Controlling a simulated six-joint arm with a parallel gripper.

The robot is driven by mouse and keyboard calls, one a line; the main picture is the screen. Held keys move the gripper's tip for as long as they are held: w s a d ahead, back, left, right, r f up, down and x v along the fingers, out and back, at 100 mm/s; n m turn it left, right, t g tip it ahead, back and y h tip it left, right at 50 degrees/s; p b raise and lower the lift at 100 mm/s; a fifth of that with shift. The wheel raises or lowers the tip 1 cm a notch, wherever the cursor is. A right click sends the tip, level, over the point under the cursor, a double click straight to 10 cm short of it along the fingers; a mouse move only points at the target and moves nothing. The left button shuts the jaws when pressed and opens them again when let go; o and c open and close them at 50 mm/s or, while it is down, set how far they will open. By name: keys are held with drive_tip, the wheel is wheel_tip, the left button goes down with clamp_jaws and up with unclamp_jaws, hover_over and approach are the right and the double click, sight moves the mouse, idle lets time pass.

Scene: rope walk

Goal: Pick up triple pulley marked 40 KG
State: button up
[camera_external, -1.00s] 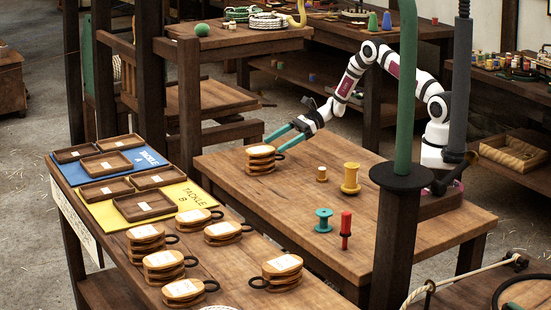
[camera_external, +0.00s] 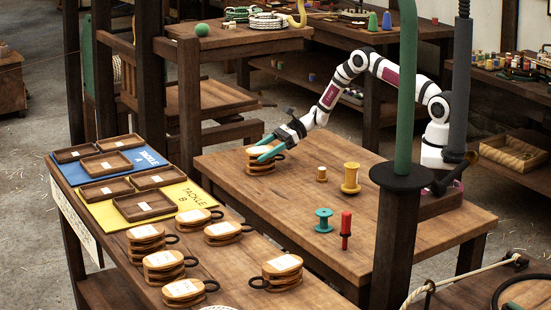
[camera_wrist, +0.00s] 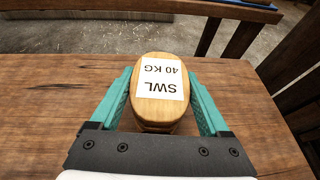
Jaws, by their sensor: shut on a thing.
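The triple pulley (camera_wrist: 158,104) is a wooden block with a white label reading "SWL 40 KG", upside down in the wrist view. In the external view the pulley (camera_external: 259,167) stands near the far left corner of the brown table, partly covered by my fingers. My gripper (camera_wrist: 162,92) has its two teal fingers on either side of the pulley and is shut on it. In the external view my gripper (camera_external: 262,156) reaches down to the pulley from the upper right. The pulley appears to rest on the tabletop.
A yellow spool (camera_external: 350,178), a small wooden spool (camera_external: 322,174), a teal spool (camera_external: 324,220) and a red peg (camera_external: 346,230) stand on the same table. Several labelled pulleys and wooden trays (camera_external: 145,205) are on the front bench. A dark post with a green pole (camera_external: 407,90) rises in front.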

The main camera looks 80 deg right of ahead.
clamp_jaws()
